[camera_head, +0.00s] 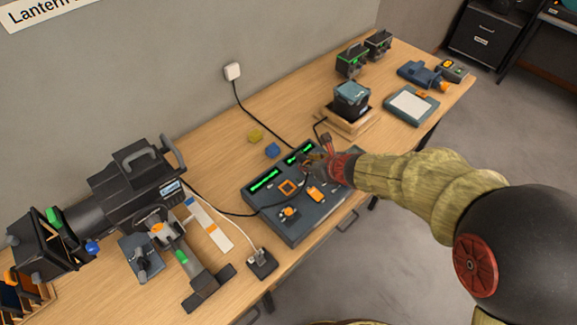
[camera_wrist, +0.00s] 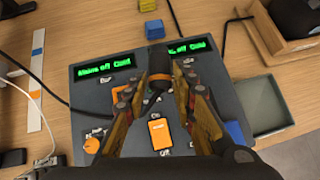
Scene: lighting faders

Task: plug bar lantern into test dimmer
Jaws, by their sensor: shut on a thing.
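The dimmer panel (camera_head: 322,211) is a dark grey box on the bench with green lit displays; it also fills the middle of the wrist view (camera_wrist: 215,105). Its left display (camera_wrist: 105,66) seems to read "Mains off Cold". My gripper (camera_head: 318,164) is over the panel's right half. In the wrist view my gripper (camera_wrist: 160,80) is shut on a dark plug-like piece (camera_wrist: 157,56) with an orange band. The fingers hide whether it touches a socket. A large black lantern (camera_head: 125,190) lies at left and a small boxy one (camera_head: 351,98) at right. I cannot tell which is the bar lantern.
A black cable (camera_head: 238,214) runs from the left lantern's side to the panel. Yellow (camera_head: 255,137) and blue (camera_head: 272,150) blocks lie behind the panel. A grey tray (camera_wrist: 262,104) is beside it.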

